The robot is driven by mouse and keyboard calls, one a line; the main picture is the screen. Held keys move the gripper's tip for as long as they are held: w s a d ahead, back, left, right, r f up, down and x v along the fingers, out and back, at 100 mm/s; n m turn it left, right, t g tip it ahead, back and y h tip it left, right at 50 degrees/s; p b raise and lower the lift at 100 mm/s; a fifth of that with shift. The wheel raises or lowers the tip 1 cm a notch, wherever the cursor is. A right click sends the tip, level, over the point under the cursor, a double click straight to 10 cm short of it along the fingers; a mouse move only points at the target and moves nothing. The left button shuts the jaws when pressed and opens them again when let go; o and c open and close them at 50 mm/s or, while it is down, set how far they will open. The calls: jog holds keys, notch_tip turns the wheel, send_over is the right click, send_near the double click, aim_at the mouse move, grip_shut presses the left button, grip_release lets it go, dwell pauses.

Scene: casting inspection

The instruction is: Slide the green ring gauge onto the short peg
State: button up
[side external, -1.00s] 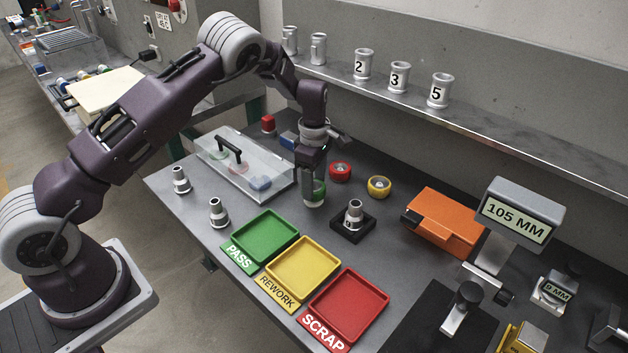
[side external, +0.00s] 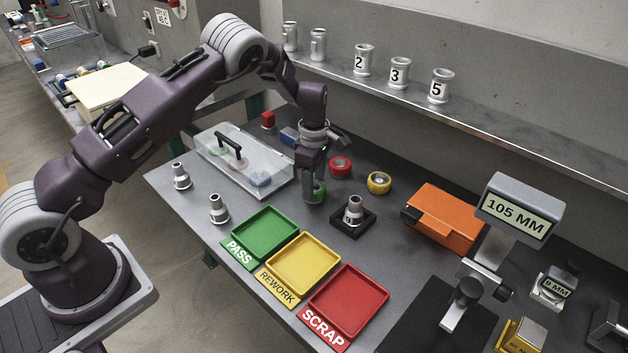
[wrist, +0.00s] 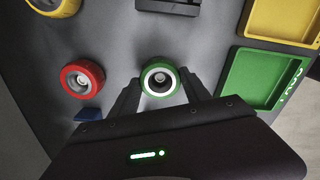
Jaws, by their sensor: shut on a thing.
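The green ring gauge (wrist: 146,72) is between the two fingers of my gripper (wrist: 160,84) in the wrist view, with a white inner rim and a dark bore that has a grey centre. My gripper is shut on it. In the side view the ring gauge (side external: 319,188) is partly hidden by my fingers (side external: 313,192), low at the bench top; I cannot tell whether it touches the bench. I cannot pick out the short peg for certain. A silver stepped part (side external: 354,208) stands upright on a black block (side external: 342,225), right of my gripper.
A red ring (side external: 340,167) and a yellow ring (side external: 379,182) lie behind and right. A clear-lidded case (side external: 215,165) stands close on the left. Green, yellow and red trays (side external: 365,331) lie in front. An orange case (side external: 445,215) is at right.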

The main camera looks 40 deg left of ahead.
jog(key=shift+f, duration=0.2)
jog(key=o, duration=1.5)
notch_tip(320, 180, up, 7)
jog(key=shift+r, duration=0.1)
jog(key=s+d+r+m+t+h, duration=0.1)
jog(key=s+d+r+m, duration=0.1)
jog(key=s+r+m, duration=0.65)
jog(key=s+d+r+m+t, duration=0.25)
jog(key=s+r, duration=0.35)
jog(key=r, duration=0.8)
jog(key=s+m, duration=0.3)
jog(key=s, duration=0.4)
jog(key=s+d+m+t, duration=0.1)
jog(key=s+m, duration=0.3)
jog(key=s, duration=0.3)
jog(key=s+r+m+t+y, duration=0.1)
jog(key=s+m, duration=0.2)
jog(key=s, duration=0.4)
jog(key=shift+s+d+m, duration=0.2)
jog(key=shift+d+m, duration=0.05)
jog(key=shift+m, duration=0.15)
